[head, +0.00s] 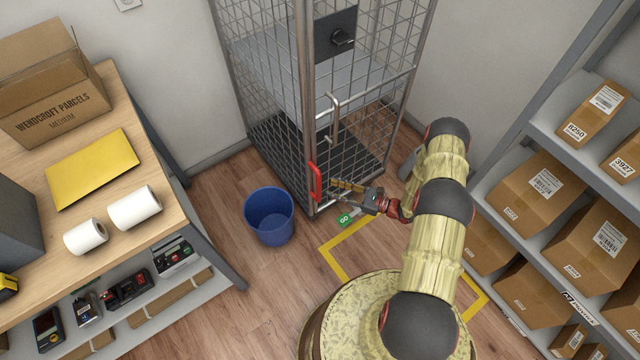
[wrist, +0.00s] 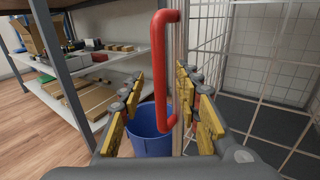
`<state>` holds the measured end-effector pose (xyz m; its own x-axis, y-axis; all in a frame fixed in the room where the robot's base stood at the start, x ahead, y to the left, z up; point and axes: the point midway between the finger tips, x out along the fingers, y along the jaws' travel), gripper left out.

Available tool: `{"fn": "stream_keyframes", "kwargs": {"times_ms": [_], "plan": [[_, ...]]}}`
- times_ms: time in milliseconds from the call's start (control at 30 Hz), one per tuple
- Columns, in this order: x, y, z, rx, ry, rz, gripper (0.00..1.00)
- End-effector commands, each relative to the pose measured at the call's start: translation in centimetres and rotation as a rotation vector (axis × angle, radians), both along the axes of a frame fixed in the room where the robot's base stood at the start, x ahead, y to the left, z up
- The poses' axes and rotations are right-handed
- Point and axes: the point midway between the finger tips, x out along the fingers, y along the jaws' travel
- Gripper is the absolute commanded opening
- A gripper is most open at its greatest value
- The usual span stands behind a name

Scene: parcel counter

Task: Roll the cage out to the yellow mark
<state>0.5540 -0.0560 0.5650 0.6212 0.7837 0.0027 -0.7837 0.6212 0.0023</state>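The wire-mesh cage (head: 345,110) stands upright at the back wall, with a dark base and a grey panel inside. A red handle (head: 316,182) is on its near left corner post; it is large in the wrist view (wrist: 160,60). My gripper (head: 338,188) is open beside this handle. In the wrist view its yellow-padded fingers stand apart, with the handle showing between them; whether they touch it, I cannot tell. The yellow mark (head: 338,268) is a taped outline on the floor in front of the cage, partly hidden by my arm and base.
A blue bin (head: 269,215) stands on the floor just left of the cage. A green GO tag (head: 345,220) is near the cage's front corner. A wooden-topped bench (head: 120,215) is on the left; parcel shelving (head: 545,135) is on the right.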

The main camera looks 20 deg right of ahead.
Motion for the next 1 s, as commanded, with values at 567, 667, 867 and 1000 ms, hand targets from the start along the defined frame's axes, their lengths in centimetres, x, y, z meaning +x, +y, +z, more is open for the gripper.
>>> {"fn": "stream_keyframes", "kwargs": {"times_ms": [567,667,867,1000], "plan": [[4.1,5.4,-0.1,-0.002,0.001,0.003,0.33],[4.2,5.5,-0.1,-0.001,0.002,0.003,0.33],[4.2,5.5,0.0,-0.001,0.002,0.003,0.31],[4.2,5.5,-0.1,-0.001,0.002,0.003,0.23]]}}
